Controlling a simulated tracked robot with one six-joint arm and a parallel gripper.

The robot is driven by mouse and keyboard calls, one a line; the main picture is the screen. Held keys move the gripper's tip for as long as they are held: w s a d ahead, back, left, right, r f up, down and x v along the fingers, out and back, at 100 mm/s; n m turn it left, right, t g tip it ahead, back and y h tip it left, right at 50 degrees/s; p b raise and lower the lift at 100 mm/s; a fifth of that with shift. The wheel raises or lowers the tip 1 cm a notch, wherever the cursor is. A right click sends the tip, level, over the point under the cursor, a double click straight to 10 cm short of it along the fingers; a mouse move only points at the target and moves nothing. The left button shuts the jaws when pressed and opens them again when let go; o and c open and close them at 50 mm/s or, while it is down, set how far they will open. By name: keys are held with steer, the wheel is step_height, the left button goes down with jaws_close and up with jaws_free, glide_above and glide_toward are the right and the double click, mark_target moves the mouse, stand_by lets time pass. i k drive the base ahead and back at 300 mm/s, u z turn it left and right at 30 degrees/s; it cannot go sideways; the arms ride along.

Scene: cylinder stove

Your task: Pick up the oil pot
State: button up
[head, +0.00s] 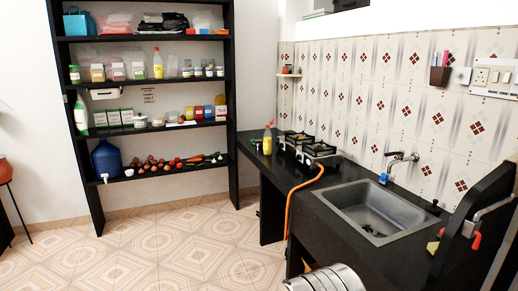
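A yellow bottle with a red cap (267,141) stands upright on the black counter, left of the stove; it may be the oil pot, but I cannot tell for sure. Another similar yellow bottle (158,64) stands on the upper part of the shelf. A silver ridged round object (330,279) is cut off by the bottom edge; I cannot tell what it is. My gripper is not in view.
A two-burner stove (308,148) with an orange hose (289,208) sits on the black counter (290,180). A sink (372,213) with a tap is nearer right. A loaded black shelf (150,86) stands at the back left. The tiled floor (165,250) is mostly clear.

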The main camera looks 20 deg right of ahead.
mark_target(258, 145)
steer(key=u, duration=0.2)
steer(key=i, duration=1.35)
steer(key=u, duration=0.25)
steer(key=i, duration=2.95)
steer(key=z, duration=0.3)
steer(key=i, duration=0.75)
steer(key=z, duration=0.25)
